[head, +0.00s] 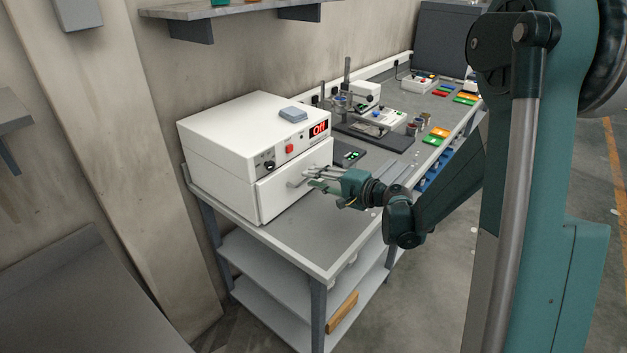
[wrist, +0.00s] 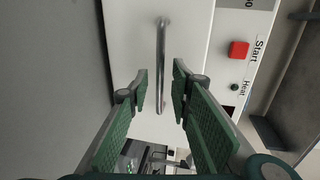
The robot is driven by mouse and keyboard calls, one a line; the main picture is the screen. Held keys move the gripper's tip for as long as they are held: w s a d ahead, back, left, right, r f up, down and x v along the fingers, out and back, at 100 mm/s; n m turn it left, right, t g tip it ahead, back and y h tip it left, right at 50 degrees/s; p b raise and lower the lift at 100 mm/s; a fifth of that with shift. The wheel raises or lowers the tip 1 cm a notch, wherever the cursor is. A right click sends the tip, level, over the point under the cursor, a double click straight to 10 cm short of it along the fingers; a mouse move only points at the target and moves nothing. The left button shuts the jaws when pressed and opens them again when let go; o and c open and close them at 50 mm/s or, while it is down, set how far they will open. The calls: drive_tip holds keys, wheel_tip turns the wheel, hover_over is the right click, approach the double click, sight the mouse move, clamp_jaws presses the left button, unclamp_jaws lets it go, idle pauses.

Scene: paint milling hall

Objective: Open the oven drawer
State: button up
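The white oven (head: 245,150) stands on the near end of the grey bench, with a red display, a red button and a black knob on its upper front. Its drawer front (head: 275,195) sits below and looks shut or nearly so; I cannot tell exactly. A metal bar handle (wrist: 161,65) runs down the drawer front (wrist: 130,40) in the wrist view. My gripper (head: 314,180) is at the drawer front by the handle. In the wrist view my gripper (wrist: 160,92) is open, with green fingers on either side of the handle's line and a gap to each side.
A red Start button (wrist: 238,50) is close to the right finger in the wrist view. Instruments and colored cards (head: 440,132) occupy the bench's far part. Bare bench top (head: 320,230) lies before the drawer.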

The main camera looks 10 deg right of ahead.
drive_tip(key=shift+w+a+f, duration=0.1)
drive_tip(key=shift+w+a, duration=0.1)
drive_tip(key=shift+w, duration=0.05)
clamp_jaws()
drive_tip(key=shift+s, duration=0.1)
drive_tip(key=f+b+v, duration=0.1)
drive_tip(key=f+v, duration=0.1)
drive_tip(key=v, duration=0.9)
drive_tip(key=f+b+v, duration=0.1)
drive_tip(key=f+v, duration=0.1)
drive_tip(key=v, duration=0.9)
drive_tip(key=shift+s+d+f, duration=0.35)
drive_tip(key=shift+s+d, duration=0.25)
unclamp_jaws()
